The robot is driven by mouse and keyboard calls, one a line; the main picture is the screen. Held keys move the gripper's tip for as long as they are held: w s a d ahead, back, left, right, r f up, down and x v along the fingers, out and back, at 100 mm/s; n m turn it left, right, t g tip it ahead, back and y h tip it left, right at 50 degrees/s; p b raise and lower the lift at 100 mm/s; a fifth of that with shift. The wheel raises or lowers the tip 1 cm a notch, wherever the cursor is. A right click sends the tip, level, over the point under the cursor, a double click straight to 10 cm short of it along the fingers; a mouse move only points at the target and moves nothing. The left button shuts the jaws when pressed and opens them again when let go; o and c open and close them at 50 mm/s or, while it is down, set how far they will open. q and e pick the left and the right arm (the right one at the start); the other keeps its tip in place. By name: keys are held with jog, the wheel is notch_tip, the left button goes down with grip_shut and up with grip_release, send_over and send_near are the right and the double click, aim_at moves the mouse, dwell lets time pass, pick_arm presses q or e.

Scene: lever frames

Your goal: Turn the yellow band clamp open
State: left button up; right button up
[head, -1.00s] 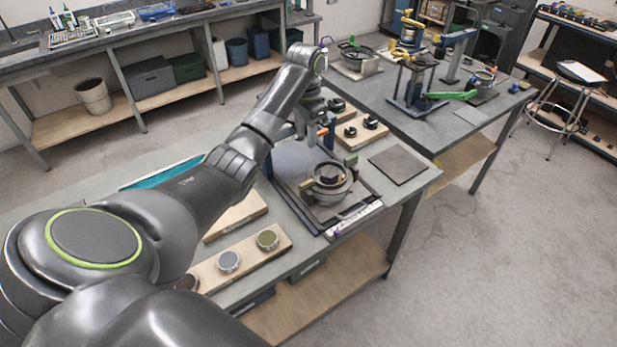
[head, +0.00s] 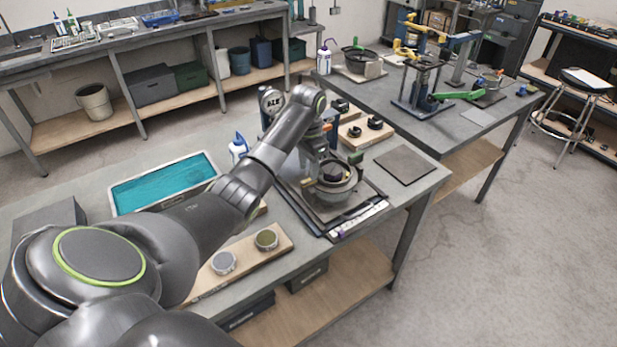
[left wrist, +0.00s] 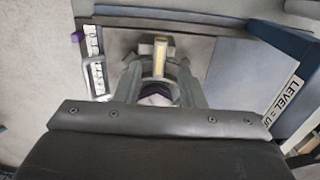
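The band clamp (head: 338,184) is a round grey ring fixture on a dark base plate on the near bench. In the left wrist view the ring (left wrist: 122,82) shows partly behind my fingers, with a yellow-faced lever piece (left wrist: 160,55) standing at its far side. My left gripper (left wrist: 158,82) is open above the ring, its two fingers apart. The yellow piece lies between the finger lines, just beyond the tips; I cannot tell whether they touch it. In the head view my left gripper (head: 318,163) hides the yellow piece. My right gripper is not in view.
A board with two round pucks (head: 245,255) lies in front of the fixture, and a teal tray (head: 165,183) to its left. A dark flat pad (head: 404,164) lies to the right. A wooden block with black knobs (head: 366,130) stands behind. A lettered plate (left wrist: 290,110) shows at right.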

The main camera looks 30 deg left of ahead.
aim_at(308, 180)
pick_arm(q)
jog(key=shift+f, duration=2)
grip_shut()
